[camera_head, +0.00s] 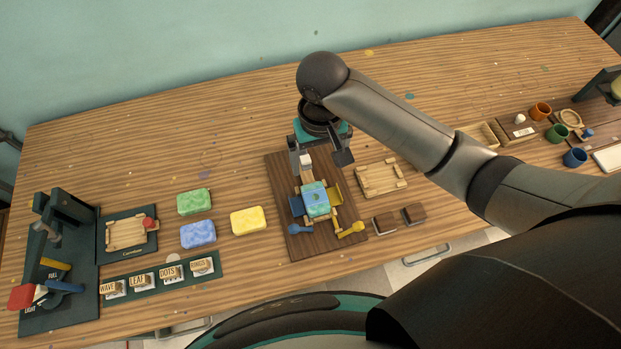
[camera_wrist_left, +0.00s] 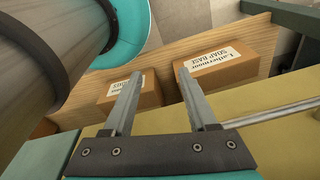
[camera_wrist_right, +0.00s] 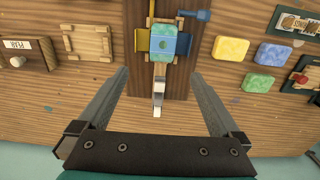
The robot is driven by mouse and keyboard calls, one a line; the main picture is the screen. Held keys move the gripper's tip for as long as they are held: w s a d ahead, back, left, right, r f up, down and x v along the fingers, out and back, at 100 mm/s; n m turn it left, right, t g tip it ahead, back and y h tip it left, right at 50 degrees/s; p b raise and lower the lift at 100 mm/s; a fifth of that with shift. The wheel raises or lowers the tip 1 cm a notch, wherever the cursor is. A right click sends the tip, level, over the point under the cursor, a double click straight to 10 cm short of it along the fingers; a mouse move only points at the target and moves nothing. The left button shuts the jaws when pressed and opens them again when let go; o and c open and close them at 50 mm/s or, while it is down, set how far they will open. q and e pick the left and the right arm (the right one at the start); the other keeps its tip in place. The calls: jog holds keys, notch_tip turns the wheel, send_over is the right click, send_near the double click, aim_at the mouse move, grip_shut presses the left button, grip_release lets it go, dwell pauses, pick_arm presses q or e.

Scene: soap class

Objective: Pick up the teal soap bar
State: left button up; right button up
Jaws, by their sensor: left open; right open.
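A teal soap bar (camera_head: 316,191) with a blue band across it sits in a small jig on the dark wooden board (camera_head: 284,183). In the right wrist view the bar (camera_wrist_right: 160,33) lies at top centre, beyond my fingertips. My right gripper (camera_head: 320,158) is above the board's far part, apart from the bar, open and empty. Its spread fingers also show in the right wrist view (camera_wrist_right: 158,80). My left gripper (camera_wrist_left: 158,70) is open and empty, away from the bar, which does not show in the left wrist view.
Green (camera_head: 194,201), blue (camera_head: 198,234) and yellow (camera_head: 248,220) bars lie left of the board. A wooden tray (camera_head: 380,166) and two dark blocks lie right of it. A stamp rack (camera_head: 185,285) and a press stand at left. Labelled cardboard boxes (camera_wrist_left: 228,78) are near my left gripper.

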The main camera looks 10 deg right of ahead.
notch_tip(320, 180, down, 5)
jog(key=b, duration=0.2)
send_over(316, 197)
jog(key=f, duration=0.4)
jog(key=shift+w+d, duration=0.15)
jog(key=shift+d, duration=0.05)
jog(key=shift+f, duration=0.5)
jog(key=f, duration=0.4)
jog(key=shift+s+a+f+b, duration=0.2)
jog(key=shift+s+a+b, duration=0.1)
jog(key=shift+b, duration=0.1)
jog(key=shift+w+f, duration=0.1)
jog(key=shift+f, duration=0.25)
pick_arm(q)
jog(key=shift+g, duration=0.3)
jog(key=s+f, duration=0.3)
jog(key=shift+s+d, duration=0.1)
jog(key=shift+s, duration=0.15)
jog(key=shift+s, duration=0.1)
pick_arm(e)
jog(key=shift+c, duration=0.6)
pick_arm(q)
jog(key=shift+s, duration=0.1)
pick_arm(e)
jog(key=c, duration=1.4)
